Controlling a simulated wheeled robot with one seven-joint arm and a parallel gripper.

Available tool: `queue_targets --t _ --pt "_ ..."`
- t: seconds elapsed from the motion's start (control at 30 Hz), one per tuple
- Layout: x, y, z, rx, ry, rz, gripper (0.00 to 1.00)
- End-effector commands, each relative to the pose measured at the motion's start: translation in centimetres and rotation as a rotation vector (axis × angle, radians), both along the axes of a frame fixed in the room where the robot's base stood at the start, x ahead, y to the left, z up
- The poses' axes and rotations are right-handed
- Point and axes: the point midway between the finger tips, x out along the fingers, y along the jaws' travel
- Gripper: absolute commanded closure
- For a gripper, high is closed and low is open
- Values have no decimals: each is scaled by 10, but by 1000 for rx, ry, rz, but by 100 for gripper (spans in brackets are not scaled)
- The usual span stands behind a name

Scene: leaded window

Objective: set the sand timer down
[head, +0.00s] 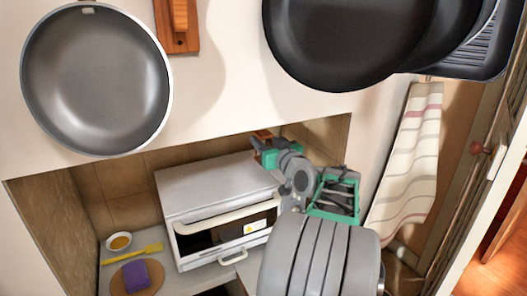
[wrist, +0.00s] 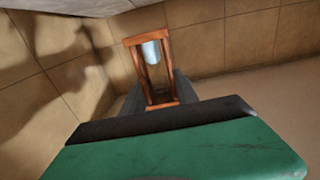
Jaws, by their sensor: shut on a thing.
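The sand timer (wrist: 151,68) has a reddish-brown wooden frame around a glass with a pale upper part. In the wrist view it sits between the grey fingers of my gripper (wrist: 153,95), which is shut on it. The timer's lower end is partly hidden by my gripper's dark and green body. In the head view a small brown part of the timer (head: 262,134) shows at the tip of my gripper (head: 264,144), beside the far right top corner of the toaster oven. I cannot tell whether the timer touches a surface.
A toaster oven (head: 218,184) stands in the tiled niche. Left of it are a small bowl (head: 119,242), a yellow utensil (head: 133,254) and a purple item (head: 135,275) on a round board. Pans (head: 96,80) hang above; a striped towel (head: 408,165) hangs at right.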

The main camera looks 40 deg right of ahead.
Motion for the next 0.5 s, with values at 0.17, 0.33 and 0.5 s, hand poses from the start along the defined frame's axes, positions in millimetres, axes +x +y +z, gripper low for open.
queue_targets --t 0.17,0.33,0.5 --pt "0 0 -26 3 1 0 100" --pt "3 0 -46 -1 -2 1 100" --pt "3 -1 -51 -5 -2 1 100"
